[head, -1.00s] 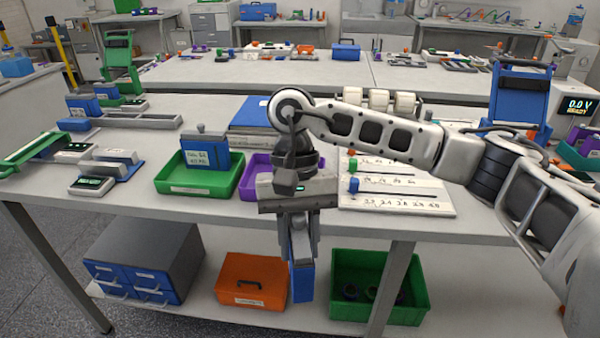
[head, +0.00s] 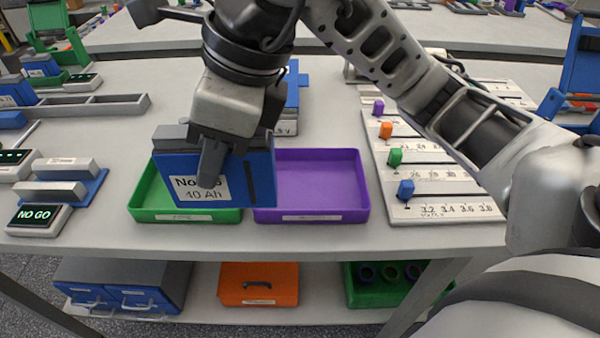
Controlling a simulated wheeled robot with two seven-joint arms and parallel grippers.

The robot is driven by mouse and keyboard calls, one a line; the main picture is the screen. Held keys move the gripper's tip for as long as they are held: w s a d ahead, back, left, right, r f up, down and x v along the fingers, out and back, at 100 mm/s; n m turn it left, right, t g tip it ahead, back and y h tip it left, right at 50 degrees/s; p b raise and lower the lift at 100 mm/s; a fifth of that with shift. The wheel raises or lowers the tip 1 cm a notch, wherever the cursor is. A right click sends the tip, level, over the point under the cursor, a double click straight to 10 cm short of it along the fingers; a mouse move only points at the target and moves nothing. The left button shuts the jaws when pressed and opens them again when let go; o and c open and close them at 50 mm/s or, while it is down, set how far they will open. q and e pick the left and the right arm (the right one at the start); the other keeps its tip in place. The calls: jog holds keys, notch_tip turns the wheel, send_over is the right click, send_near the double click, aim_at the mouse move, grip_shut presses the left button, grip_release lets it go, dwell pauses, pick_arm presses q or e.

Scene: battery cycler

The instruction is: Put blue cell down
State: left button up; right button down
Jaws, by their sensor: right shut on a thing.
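My right gripper (head: 212,165) comes down from the top and is shut on a blue cell (head: 262,172). The cell has a white label ending in "10 Ah", partly covered by a gripper finger. It is upright, in front of the inner parts of the green tray (head: 185,216) and across the left edge of the purple tray (head: 315,213). I cannot tell whether its base touches anything. The visible part of the purple tray is empty. Much of the green tray's inside is hidden behind the cell. My left gripper is not in view.
A white board with coloured sliders (head: 430,209) lies to the right of the purple tray. A gauge reading "NO GO" (head: 37,217) and a grey rack (head: 95,108) are at the left. An orange box (head: 258,286) sits on the shelf below.

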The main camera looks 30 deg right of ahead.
jog(key=d+f, duration=0.4)
jog(key=w+d+f, duration=0.1)
jog(key=d+f, duration=0.2)
jog(key=d, duration=0.2)
jog(key=d+f, duration=0.4)
jog(key=shift+w+d+f, duration=0.3)
jog(key=shift+d, duration=0.05)
jog(key=shift+f, duration=0.8)
jog(key=c, duration=1.1)
grip_release()
jog(key=shift+r+p, duration=0.3)
jog(key=shift+r, duration=0.05)
jog(key=v, duration=1.1)
jog(key=shift+s+d+r, duration=0.1)
jog(key=shift+r, duration=0.25)
